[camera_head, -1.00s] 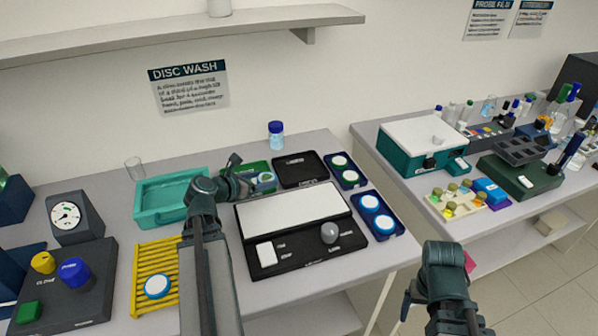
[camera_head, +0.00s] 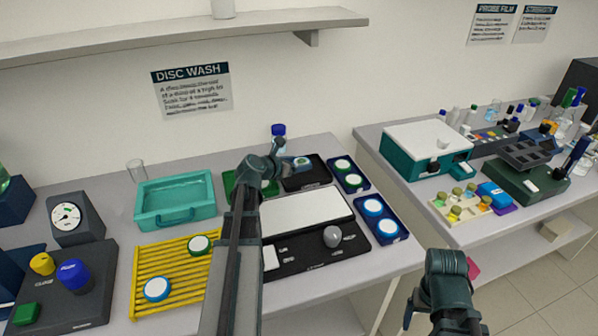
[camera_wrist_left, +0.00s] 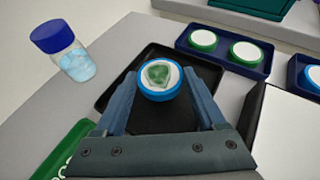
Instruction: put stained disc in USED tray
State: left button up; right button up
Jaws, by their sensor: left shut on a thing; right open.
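The stained disc (camera_wrist_left: 160,78) has a blue rim and a white face with a green stain. My left gripper (camera_wrist_left: 160,88) is shut on it. In the head view the disc (camera_head: 302,162) and the left gripper (camera_head: 294,164) are over the black tray (camera_head: 307,182), which lies at the back of the bench. In the left wrist view the black tray (camera_wrist_left: 112,90) shows behind and below the disc, with a gap that I cannot judge. Its lettering is not readable now. My right gripper (camera_head: 409,308) is open, far from the disc, at the lower right.
A green tray (camera_head: 230,186) sits left of the black tray. Two dark blue holders (camera_head: 345,187) with discs stand to the right. A white-topped black device (camera_head: 310,262) lies in front. A blue-capped bottle (camera_wrist_left: 62,48) stands behind. A yellow rack (camera_head: 175,268) holds two discs.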

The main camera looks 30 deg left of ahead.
aim_at(299, 177)
pick_arm(q)
jog(key=shift+w+f+b, duration=0.2)
jog(key=shift+f+b, duration=0.7)
jog(key=shift+f, duration=0.05)
jog(key=shift+w+f+b, duration=0.2)
jog(key=shift+f+b, duration=0.7)
jog(key=shift+f, duration=0.2)
jog(key=o, duration=1.3)
jog(key=shift+r, duration=0.1)
jog(key=shift+r, duration=0.25)
jog(key=p+v, duration=0.5)
jog(key=v, duration=0.5)
jog(key=shift+s+d+r, duration=0.1)
jog(key=shift+s+r, duration=0.05)
jog(key=shift+s, duration=0.1)
jog(key=shift+s+r, duration=0.2)
jog(key=shift+s, duration=0.45)
